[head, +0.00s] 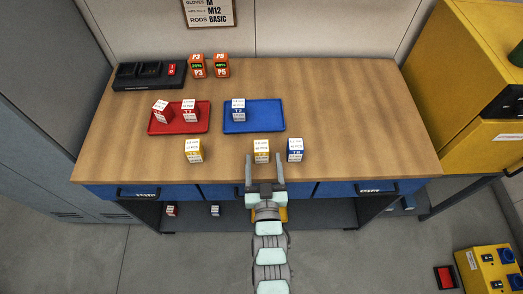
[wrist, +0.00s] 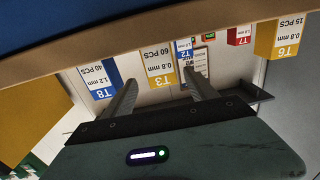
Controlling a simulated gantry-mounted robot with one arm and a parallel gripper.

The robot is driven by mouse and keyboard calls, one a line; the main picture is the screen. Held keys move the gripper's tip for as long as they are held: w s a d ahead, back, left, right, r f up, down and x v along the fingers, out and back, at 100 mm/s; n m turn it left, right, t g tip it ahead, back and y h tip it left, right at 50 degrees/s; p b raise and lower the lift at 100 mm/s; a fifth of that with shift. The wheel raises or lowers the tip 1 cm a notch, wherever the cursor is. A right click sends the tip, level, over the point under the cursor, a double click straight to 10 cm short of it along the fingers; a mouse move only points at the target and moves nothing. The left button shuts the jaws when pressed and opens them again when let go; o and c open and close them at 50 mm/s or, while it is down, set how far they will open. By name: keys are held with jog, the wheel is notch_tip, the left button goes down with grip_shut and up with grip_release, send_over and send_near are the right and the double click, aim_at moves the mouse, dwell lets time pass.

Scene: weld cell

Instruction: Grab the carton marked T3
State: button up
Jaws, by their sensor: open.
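The carton T3 (head: 261,150) is a small white box with a yellow band, standing upright near the table's front edge. In the wrist view it appears upside down (wrist: 158,68), with "0.8 mm" and "60 PCS" above its T3 label. My gripper (head: 264,158) is at the front edge of the table, in line with T3. Its two fingers are apart and empty. In the wrist view my gripper (wrist: 162,82) points at T3, with a fingertip toward each side of it. I cannot tell whether the tips overlap its sides.
Blue-banded T8 (head: 295,150) stands close to T3's right; yellow-banded T6 (head: 193,151) stands further left. Behind, a blue tray (head: 265,118) holds T2 (head: 238,110), and a red tray (head: 160,129) holds two red cartons. The table's (head: 340,125) right side is clear.

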aim_at(262, 155)
jog(key=w, duration=0.5)
jog(key=shift+a, duration=0.3)
grip_shut()
dwell(0.5)
